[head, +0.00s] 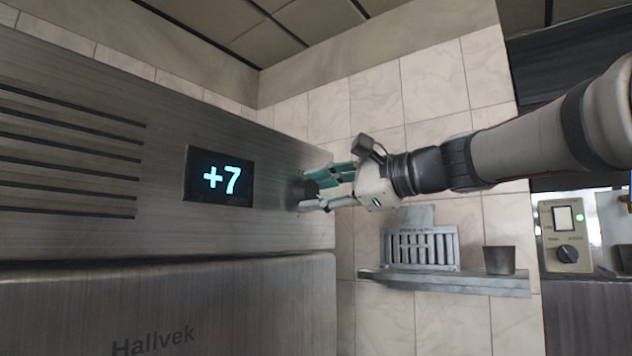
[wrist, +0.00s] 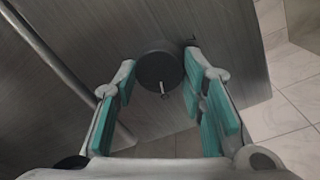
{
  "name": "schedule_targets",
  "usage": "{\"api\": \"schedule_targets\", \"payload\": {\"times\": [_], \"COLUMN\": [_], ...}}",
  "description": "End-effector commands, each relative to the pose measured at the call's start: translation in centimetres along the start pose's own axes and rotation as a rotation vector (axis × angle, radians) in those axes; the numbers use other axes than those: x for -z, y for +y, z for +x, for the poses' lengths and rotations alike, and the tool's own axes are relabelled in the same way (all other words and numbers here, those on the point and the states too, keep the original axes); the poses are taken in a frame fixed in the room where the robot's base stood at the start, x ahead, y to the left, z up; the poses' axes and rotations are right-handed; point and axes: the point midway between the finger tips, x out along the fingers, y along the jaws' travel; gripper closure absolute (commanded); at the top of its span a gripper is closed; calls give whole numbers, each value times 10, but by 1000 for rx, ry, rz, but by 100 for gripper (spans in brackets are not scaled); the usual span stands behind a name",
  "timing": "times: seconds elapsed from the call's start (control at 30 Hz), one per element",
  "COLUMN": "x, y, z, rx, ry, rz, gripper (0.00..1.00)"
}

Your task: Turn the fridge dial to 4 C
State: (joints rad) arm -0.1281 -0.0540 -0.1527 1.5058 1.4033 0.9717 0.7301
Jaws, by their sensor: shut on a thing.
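The fridge (head: 250,292) is brushed steel, with a dark display (head: 219,177) that reads +7 in light blue digits. The black round dial (head: 304,189) sits on the front panel to the right of the display. In the wrist view the dial (wrist: 160,68) shows a small pale pointer mark near its lower edge. My gripper (head: 318,189) is at the dial, with its teal-padded fingers on either side of it. In the wrist view my gripper (wrist: 160,80) has its fingertips against the dial's sides. Part of the dial is hidden by the fingers in the head view.
A steel wall shelf (head: 450,282) below my arm holds a slotted rack (head: 422,248) and a dark cup (head: 499,260). A beige control box (head: 566,233) with a knob is at the far right. Vent slots (head: 70,150) lie left of the display.

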Motion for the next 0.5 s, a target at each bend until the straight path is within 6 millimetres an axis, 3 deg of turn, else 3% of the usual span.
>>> {"api": "schedule_targets", "payload": {"times": [0.5], "x": [0], "y": [0], "z": [0], "rx": [-3], "ry": [-11], "rz": [174], "gripper": [90]}}
